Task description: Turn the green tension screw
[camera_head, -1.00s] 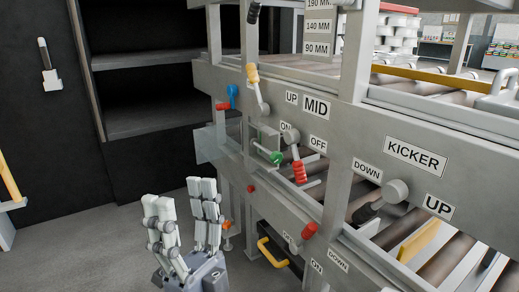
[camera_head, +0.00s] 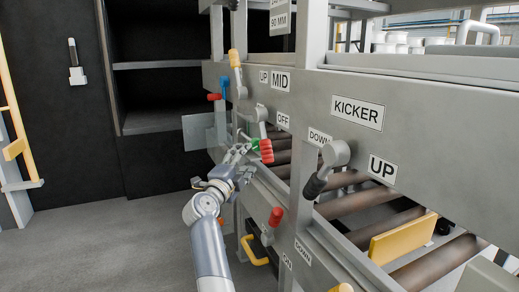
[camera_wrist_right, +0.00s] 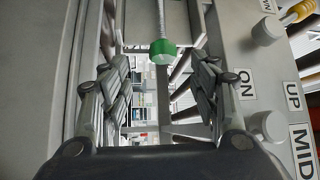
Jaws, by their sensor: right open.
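The green tension screw shows in the head view as a small green piece (camera_head: 255,143) beside a red lever handle, partly hidden by my fingers. In the right wrist view its green knob (camera_wrist_right: 163,50) sits on a pale rod, centred between my fingers towards their far ends. My right gripper (camera_head: 240,153) is at the machine's side, its fingers pointing at the screw. In the wrist view the fingers (camera_wrist_right: 160,85) stand apart on either side, with a gap between each finger and the knob. My left gripper is not in view.
A red-handled lever (camera_head: 265,150) stands close right of the gripper. A clear panel (camera_head: 200,132) is left of it. The KICKER lever (camera_head: 325,167) with a black grip is further right. A yellow handle (camera_head: 252,250) is below. The floor at left is clear.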

